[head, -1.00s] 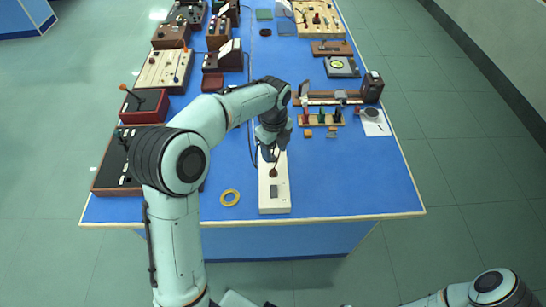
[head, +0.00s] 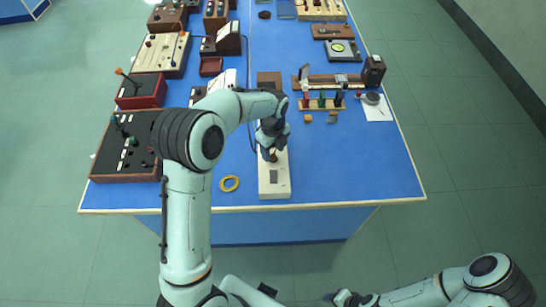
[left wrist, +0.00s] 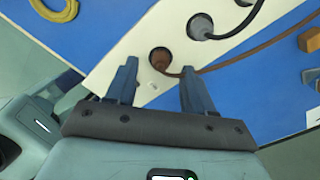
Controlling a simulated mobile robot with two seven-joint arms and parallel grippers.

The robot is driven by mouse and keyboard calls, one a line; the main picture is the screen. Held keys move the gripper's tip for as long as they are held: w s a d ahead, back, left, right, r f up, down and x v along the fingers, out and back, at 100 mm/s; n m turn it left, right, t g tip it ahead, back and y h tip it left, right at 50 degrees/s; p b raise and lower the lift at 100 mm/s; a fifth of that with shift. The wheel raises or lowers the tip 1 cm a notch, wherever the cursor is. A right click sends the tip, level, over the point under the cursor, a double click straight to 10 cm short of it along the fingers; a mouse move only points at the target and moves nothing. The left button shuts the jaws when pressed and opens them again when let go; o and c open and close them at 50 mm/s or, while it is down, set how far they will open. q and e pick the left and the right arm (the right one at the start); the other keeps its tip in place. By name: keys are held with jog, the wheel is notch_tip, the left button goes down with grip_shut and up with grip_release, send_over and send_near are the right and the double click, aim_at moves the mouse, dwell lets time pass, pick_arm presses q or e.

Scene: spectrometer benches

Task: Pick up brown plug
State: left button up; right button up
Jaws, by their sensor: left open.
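The brown plug (left wrist: 160,58) sits in a socket on a white box (left wrist: 120,42), with a brown cable running off to the right. In the head view the brown plug (head: 273,158) shows just at the tip of my left gripper (head: 268,152). In the left wrist view my left gripper (left wrist: 158,78) is open, its two fingers pointing toward the plug, which lies between and slightly beyond the tips. I see no grip on it. The white box also shows in the head view (head: 274,188). My right arm lies low at the right; its gripper (head: 345,298) is small and unclear.
A black plug (left wrist: 200,25) with its cable is just beyond the brown one. A dark control box (head: 125,150) stands further left. The blue table (head: 345,175) is clear to the right.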

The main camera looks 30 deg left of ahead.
pick_arm(q)
notch_tip(320, 180, down, 2)
jog(key=shift+f, duration=0.1)
jog(key=shift+c, duration=0.4)
grip_shut()
